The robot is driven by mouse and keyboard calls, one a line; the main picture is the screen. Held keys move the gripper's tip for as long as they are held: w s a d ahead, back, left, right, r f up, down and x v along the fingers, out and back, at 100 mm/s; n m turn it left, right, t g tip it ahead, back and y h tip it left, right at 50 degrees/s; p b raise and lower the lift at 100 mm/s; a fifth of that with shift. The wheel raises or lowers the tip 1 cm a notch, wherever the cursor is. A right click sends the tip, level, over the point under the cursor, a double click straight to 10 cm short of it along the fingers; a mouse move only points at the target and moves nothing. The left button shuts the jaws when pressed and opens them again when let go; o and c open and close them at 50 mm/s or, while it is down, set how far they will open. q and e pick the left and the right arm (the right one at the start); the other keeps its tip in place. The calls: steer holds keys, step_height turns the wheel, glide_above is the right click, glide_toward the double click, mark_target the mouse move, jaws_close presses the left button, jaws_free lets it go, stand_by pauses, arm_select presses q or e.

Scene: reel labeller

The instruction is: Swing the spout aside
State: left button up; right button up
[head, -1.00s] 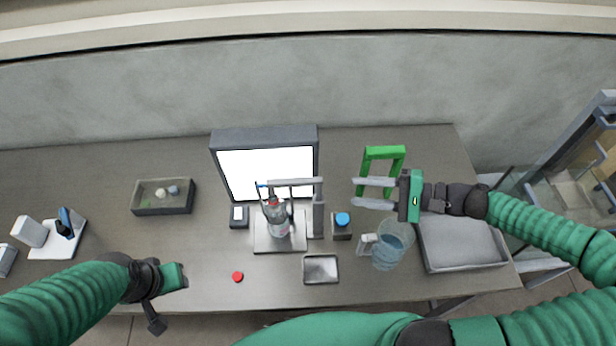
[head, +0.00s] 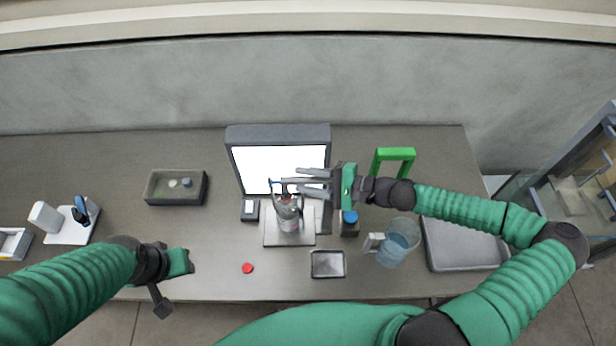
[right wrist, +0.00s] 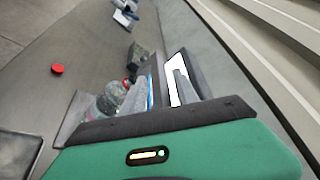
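The spout (head: 272,184), a thin grey arm with a blue tip on an upright post (head: 326,215), reaches left over a clear bottle (head: 288,222). The bottle stands on a metal plate (head: 274,239) before a bright panel. My right gripper (head: 291,179) is at the spout's height and partly hides it. Its two fingers point left and are apart. In the right wrist view a grey bar with a blue edge (right wrist: 151,91) shows between the fingers; contact cannot be told. My left gripper (head: 180,262) hangs over the table's front left; its fingers are not clear.
A bright panel (head: 252,171) stands behind the bottle. A blue-capped bottle (head: 350,228), a clear jug (head: 399,241), a grey tray (head: 455,263) and a green frame (head: 394,155) are on the right. A red cap (head: 247,268) and small metal dish (head: 328,276) lie in front.

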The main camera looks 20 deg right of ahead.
steer(key=shift+a, duration=0.25)
steer(key=shift+c, duration=1.5)
steer(key=shift+s+d, duration=0.1)
steer(key=shift+d, duration=0.1)
steer(key=c, duration=0.5)
steer(key=shift+d, duration=0.1)
steer(key=shift+f, duration=0.15)
